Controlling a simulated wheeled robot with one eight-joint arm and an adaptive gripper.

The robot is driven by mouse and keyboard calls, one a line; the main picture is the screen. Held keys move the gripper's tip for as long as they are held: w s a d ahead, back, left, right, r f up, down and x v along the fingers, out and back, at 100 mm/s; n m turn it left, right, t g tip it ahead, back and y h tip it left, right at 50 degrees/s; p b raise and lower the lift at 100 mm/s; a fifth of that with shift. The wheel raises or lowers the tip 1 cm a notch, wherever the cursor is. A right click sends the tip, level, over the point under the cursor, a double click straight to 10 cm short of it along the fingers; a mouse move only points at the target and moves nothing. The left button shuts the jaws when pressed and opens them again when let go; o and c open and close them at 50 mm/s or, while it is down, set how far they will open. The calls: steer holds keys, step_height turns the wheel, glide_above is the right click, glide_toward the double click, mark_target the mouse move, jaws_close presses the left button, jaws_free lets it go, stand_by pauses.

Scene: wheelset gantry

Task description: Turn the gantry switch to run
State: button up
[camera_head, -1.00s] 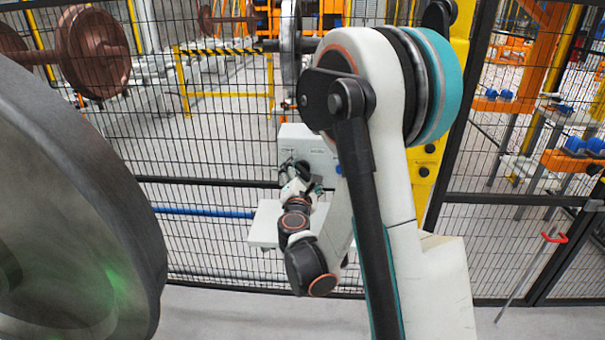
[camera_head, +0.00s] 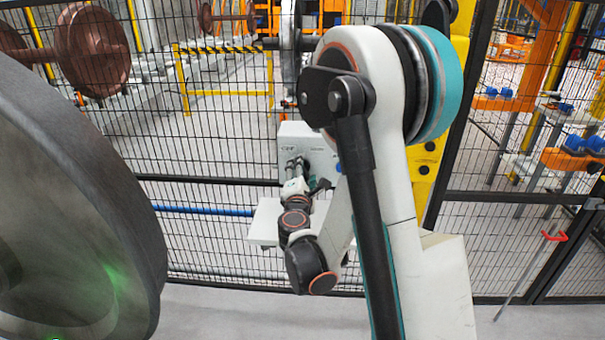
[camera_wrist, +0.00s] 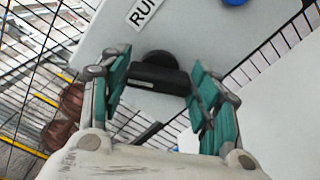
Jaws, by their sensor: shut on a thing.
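The gantry switch (camera_wrist: 158,76) is a black bar handle on a round black base, mounted on a pale panel (camera_wrist: 200,35). In the wrist view, a tilted white label reading RUN (camera_wrist: 143,12) is above and to the left of the handle. My gripper (camera_wrist: 160,88) has its teal finger pads on either side of the handle, shut on its ends. In the head view, my gripper (camera_head: 296,168) is at the front of the pale control box (camera_head: 310,140). The handle is too small to make out there.
A blue round part (camera_wrist: 235,2) is on the panel near the label. A pale shelf (camera_head: 264,222) juts out below the box. Black mesh fencing (camera_head: 215,190) runs behind. A large grey wheel (camera_head: 80,210) fills the left foreground.

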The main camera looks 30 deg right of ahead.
steer(key=shift+f+m, duration=0.2)
steer(key=shift+m, duration=3.35)
steer(key=shift+f+m, duration=0.15)
steer(key=shift+m, duration=3.4)
steer(key=o, duration=1)
steer(key=shift+o, duration=0.2)
